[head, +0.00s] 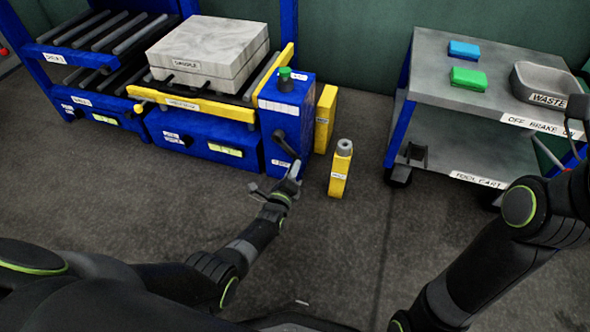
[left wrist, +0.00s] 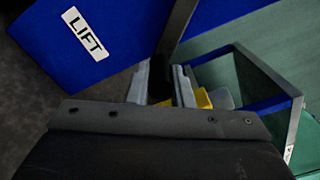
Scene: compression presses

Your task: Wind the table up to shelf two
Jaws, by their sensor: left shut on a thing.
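The lift table, with a yellow front edge (head: 192,103) and blue base (head: 205,142), carries a pale block labelled sample (head: 208,52). On its right stands a blue post (head: 287,100) with a green knob on top and a dark crank (head: 285,146) low on its side. My left gripper (head: 288,181) is at the crank's lower end, shut on the crank handle. In the left wrist view the grey jaws (left wrist: 162,85) close around a dark piece, beside a blue face labelled lift (left wrist: 85,33). The jaws largely hide the grip. My right jaws are out of view.
Blue roller shelves (head: 85,58) stand left of the lift table. A yellow bottle-like item (head: 341,170) stands on the floor right of my left gripper. A tool cart (head: 468,103) with green and blue blocks and a waste bin (head: 545,85) is at right.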

